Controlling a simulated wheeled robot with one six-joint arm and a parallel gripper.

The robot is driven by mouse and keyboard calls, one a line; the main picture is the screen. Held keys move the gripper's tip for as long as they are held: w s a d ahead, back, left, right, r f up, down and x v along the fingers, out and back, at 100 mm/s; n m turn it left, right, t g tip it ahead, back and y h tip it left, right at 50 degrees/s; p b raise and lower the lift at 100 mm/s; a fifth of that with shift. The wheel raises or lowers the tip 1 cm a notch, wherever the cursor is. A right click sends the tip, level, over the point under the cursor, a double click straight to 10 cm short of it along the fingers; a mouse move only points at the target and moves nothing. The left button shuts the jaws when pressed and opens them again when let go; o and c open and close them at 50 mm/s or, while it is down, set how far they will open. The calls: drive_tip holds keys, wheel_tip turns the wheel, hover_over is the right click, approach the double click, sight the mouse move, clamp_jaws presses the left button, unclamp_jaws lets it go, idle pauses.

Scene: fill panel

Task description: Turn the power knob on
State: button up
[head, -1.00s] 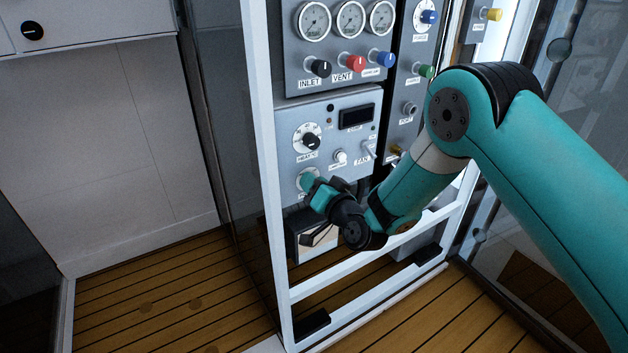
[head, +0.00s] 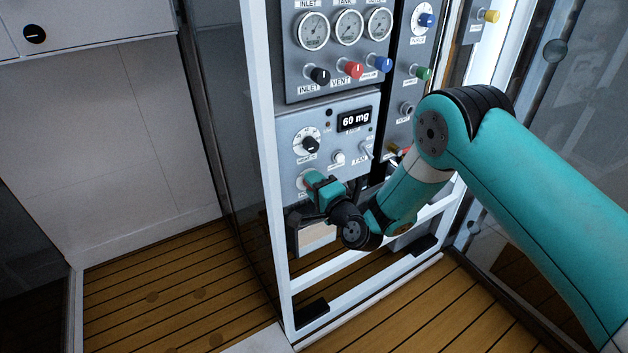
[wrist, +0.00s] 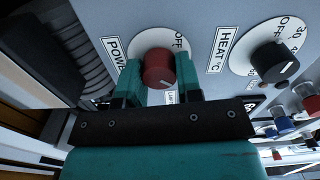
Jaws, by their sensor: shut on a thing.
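The power knob (wrist: 158,68) is red and sits on a round white dial plate marked OFF, beside the label POWER. In the wrist view it is between the two teal fingers of my gripper (wrist: 158,76), which is shut on it. The knob's pointer mark is hard to make out. In the head view my gripper (head: 314,182) is at the lower left of the grey panel (head: 318,118) and hides the knob. The display (head: 355,119) on the panel is lit and reads 60 mg.
The heat knob (head: 309,144), black on a white dial, is just above my gripper; it also shows in the wrist view (wrist: 271,61). A fan switch (head: 366,150) is to the right. Inlet (head: 319,76), vent (head: 353,69) and blue (head: 383,64) knobs are higher up. A white frame post (head: 267,150) stands left.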

drive_tip(key=shift+m, duration=0.6)
drive_tip(key=o, duration=0.9)
drive_tip(key=shift+o, duration=0.2)
drive_tip(key=shift+s, duration=0.1)
drive_tip(key=b+v, duration=1.7)
drive_tip(key=b, duration=0.7)
drive_tip(key=shift+d, duration=0.2)
drive_tip(key=shift+s, duration=0.1)
